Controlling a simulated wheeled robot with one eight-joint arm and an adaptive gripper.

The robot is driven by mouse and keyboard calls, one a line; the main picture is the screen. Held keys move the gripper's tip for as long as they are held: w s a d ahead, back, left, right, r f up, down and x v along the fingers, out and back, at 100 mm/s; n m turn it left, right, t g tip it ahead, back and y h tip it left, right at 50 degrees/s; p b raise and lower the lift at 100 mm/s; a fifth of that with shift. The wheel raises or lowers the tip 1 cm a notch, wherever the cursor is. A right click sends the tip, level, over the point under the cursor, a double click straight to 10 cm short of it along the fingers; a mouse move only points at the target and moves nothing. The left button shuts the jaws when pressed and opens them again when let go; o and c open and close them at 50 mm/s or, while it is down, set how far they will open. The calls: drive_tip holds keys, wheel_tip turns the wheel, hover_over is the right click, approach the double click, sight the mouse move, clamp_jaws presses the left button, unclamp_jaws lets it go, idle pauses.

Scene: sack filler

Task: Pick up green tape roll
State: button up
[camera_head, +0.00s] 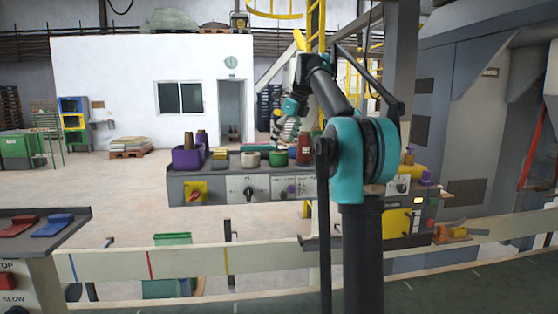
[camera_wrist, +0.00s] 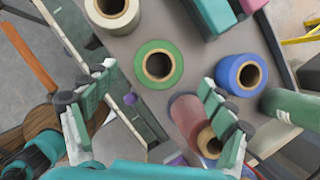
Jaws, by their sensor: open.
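The green tape roll (camera_wrist: 140,68) lies flat on a grey surface in the wrist view, its round hole facing up. It appears in the head view as a green round thing (camera_head: 277,159) on the grey console top. My gripper (camera_wrist: 158,92) is open and empty, with one finger to the left and one to the right in the wrist view. The green roll shows beyond the fingertips, roughly between them and apart from both.
A cream roll (camera_wrist: 101,17) lies upper left of the green one and a blue roll (camera_wrist: 226,75) to its right. A red cylinder (camera_wrist: 184,107) stands close by the right finger. A green cylinder (camera_wrist: 297,104) is at far right. The console (camera_head: 218,187) also bears a purple bin (camera_head: 186,160).

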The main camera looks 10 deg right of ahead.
sight(279, 154)
drive_tip(key=shift+x, duration=3)
drive_tip(key=shift+s, duration=0.15)
drive_tip(key=c, duration=1.3)
drive_tip(key=shift+o, duration=0.2)
